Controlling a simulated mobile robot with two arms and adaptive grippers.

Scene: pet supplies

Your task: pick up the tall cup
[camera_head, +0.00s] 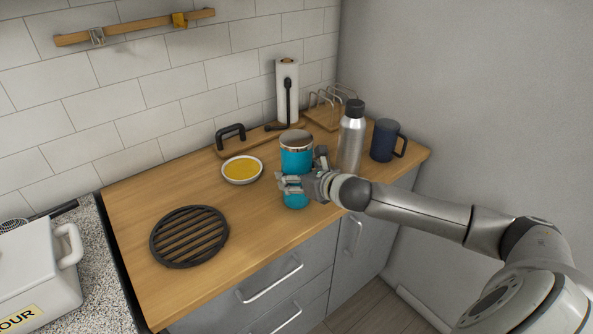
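A tall teal cup (296,158) with a steel-coloured top stands upright at the front part of the wooden counter. My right gripper (303,172) reaches in from the right at the cup's middle. One finger lies across the front of the cup and the other shows at its right rear side. The fingers hide part of the cup, and its teal lower end shows below them. I cannot tell whether the fingers press on it. My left gripper is not in view.
A steel bottle (350,140) stands close behind my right gripper, with a dark blue mug (386,141) beyond. A yellow-filled bowl (242,169) and a black trivet (189,236) lie left. A paper towel roll (287,90) stands behind.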

